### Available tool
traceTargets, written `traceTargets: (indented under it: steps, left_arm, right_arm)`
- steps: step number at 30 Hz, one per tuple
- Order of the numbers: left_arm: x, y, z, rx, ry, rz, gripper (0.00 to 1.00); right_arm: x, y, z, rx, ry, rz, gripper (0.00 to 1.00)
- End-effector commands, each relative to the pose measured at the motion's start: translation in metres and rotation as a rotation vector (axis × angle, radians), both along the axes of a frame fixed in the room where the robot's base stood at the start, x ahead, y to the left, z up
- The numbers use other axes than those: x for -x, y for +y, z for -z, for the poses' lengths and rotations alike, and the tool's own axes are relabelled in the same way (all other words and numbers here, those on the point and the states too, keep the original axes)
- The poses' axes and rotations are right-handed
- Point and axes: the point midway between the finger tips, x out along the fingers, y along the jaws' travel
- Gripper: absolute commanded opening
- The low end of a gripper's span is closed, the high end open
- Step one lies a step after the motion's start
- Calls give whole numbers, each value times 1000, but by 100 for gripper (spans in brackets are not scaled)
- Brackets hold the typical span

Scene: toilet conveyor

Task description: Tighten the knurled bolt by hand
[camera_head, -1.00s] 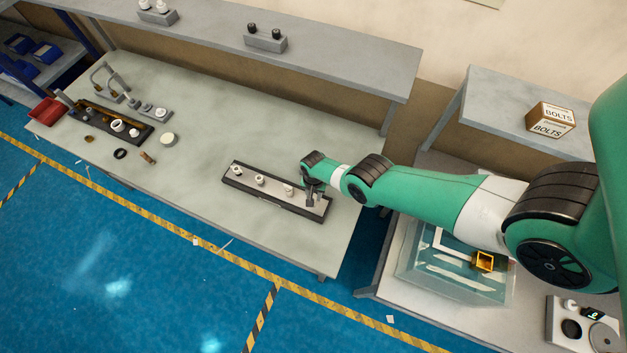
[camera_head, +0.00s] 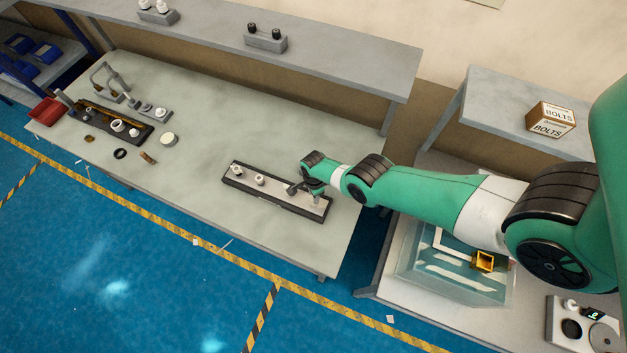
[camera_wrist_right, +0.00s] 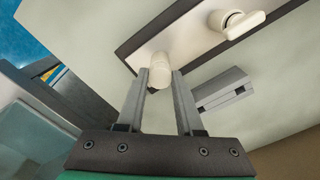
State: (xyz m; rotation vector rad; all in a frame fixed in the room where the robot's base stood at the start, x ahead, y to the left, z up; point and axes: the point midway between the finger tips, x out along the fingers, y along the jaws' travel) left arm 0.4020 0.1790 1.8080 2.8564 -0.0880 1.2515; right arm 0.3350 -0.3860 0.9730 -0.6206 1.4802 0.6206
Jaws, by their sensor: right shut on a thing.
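My right gripper (camera_head: 305,189) is over the right part of a long dark-edged tray (camera_head: 228,180) with a pale top, on the workbench. In the right wrist view its two grey fingers (camera_wrist_right: 160,80) are shut on a cream, rounded cylindrical piece, the knurled bolt (camera_wrist_right: 160,66), over the pale strip. Its knurling is too small to make out, and I cannot tell how deep it sits. A white fitting with an oval top (camera_wrist_right: 238,22) stands farther along the strip. Two white fittings show on the tray's left half, one of them here (camera_head: 260,179). My left gripper is out of view.
A dark tray with parts (camera_head: 118,126) and a red bin (camera_head: 47,111) are at the bench's far left. A box of bolts (camera_head: 551,120) is on the right shelf. A clear case (camera_head: 455,278) stands right of the bench.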

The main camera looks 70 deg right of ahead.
Motion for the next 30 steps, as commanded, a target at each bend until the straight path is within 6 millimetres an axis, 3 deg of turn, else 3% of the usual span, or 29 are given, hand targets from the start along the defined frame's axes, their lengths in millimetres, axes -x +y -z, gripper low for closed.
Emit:
traceTargets:
  steps: [8, 16, 23, 24, 26, 30]
  left_arm:
    - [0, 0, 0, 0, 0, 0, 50]
    - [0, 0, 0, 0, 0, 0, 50]
    - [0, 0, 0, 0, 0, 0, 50]
    - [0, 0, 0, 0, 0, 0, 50]
    - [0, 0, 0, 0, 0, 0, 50]
    - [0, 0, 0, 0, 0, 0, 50]
  right_arm:
    - [0, 0, 0, 0, 0, 22, 0]
    - [0, 0, 0, 0, 0, 402, 0]
    - [0, 0, 0, 0, 0, 445, 0]
    - [0, 0, 0, 0, 0, 444, 37]
    - [0, 0, 0, 0, 0, 444, 45]
    - [0, 0, 0, 0, 0, 443, 45]
